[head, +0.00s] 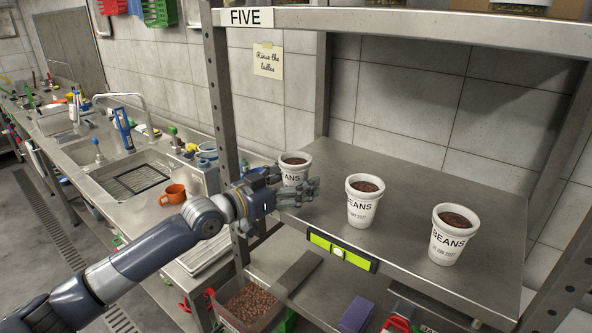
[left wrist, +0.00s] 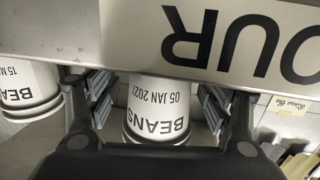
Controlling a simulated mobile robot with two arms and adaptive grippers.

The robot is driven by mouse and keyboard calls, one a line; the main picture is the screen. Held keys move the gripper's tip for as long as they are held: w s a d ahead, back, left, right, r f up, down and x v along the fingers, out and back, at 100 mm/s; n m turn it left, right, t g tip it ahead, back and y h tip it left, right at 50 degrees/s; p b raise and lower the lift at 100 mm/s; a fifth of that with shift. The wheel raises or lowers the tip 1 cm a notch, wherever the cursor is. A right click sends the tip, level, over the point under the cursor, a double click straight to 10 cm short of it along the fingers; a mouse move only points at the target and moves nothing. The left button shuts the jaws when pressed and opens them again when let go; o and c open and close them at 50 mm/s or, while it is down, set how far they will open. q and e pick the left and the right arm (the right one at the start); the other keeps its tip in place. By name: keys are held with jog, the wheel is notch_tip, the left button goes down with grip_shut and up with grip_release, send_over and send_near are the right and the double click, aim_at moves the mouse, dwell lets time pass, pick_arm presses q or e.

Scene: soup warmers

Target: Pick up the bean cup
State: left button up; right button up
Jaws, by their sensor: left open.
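Three white bean cups with dark beans stand upright on the metal shelf (head: 420,180) in the head view: a left cup (head: 294,160), a middle cup (head: 362,207) and a right cup (head: 448,240). My left gripper (head: 297,190) is open in front of the left cup and hides its lower part. The left wrist view is upside down. There a cup marked BEANS 05 JAN 2027 (left wrist: 158,108) shows between the open fingers of my left gripper (left wrist: 155,95), with no clear contact. Another cup (left wrist: 30,88) shows at its left edge. My right gripper is not in view.
A steel post (head: 222,90) stands left of the cups. An orange mug (head: 174,194) stands by the sink. A bin of beans (head: 248,303) is below. A shelf edge label (left wrist: 240,40) crosses the wrist view.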

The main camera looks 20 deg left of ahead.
pick_arm(q)
jog(key=shift+s, duration=0.1)
jog(key=shift+a, duration=0.1)
jog(key=c, duration=1.3)
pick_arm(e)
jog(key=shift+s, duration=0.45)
pick_arm(q)
jog(key=shift+r, duration=0.15)
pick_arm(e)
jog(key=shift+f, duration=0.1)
